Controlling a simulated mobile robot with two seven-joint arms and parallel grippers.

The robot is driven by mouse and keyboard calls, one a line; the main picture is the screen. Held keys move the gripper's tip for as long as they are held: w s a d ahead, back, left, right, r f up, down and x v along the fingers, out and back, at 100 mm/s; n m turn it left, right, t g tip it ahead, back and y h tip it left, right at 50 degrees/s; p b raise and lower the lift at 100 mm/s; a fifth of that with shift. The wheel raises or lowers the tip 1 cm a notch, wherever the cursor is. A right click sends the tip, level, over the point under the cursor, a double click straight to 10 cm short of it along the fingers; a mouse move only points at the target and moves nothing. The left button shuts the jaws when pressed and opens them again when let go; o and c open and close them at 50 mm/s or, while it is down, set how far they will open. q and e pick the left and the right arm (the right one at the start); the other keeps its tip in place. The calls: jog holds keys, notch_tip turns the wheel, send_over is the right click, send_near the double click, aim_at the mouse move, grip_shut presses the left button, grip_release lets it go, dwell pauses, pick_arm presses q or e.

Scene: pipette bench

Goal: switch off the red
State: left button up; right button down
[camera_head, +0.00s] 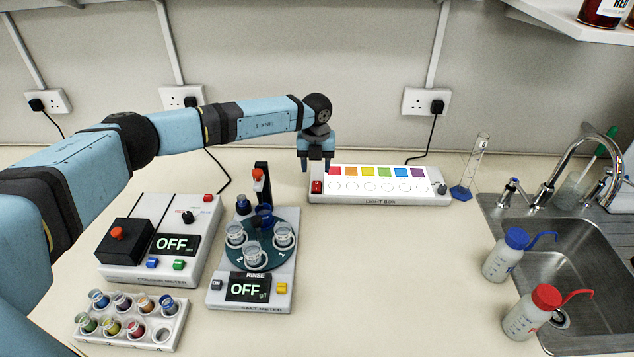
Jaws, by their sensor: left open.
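The light box (380,198) stands at the back of the bench, with a lit white panel showing a row of coloured squares, red at the left end. A red switch (317,187) sits on its left end and a dark knob (441,188) on its right end. My left gripper (316,165) points down, open and empty, just above and behind the red switch in the picture. I cannot tell its exact gap to the switch, and I see no contact. My right gripper is not in view.
A meter (185,205) and the salt meter (250,298) with a cup carousel both read OFF. A rack (150,338) of small pots stands front left. A measuring cylinder (470,170), two wash bottles (505,255) and a sink (575,270) are right. The front middle bench is clear.

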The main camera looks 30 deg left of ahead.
aim_at(316, 189)
pick_arm(q)
notch_tip(316, 189, down, 6)
jog(key=shift+f+p, duration=0.1)
jog(key=shift+p, duration=0.25)
jog(key=shift+f, duration=0.7)
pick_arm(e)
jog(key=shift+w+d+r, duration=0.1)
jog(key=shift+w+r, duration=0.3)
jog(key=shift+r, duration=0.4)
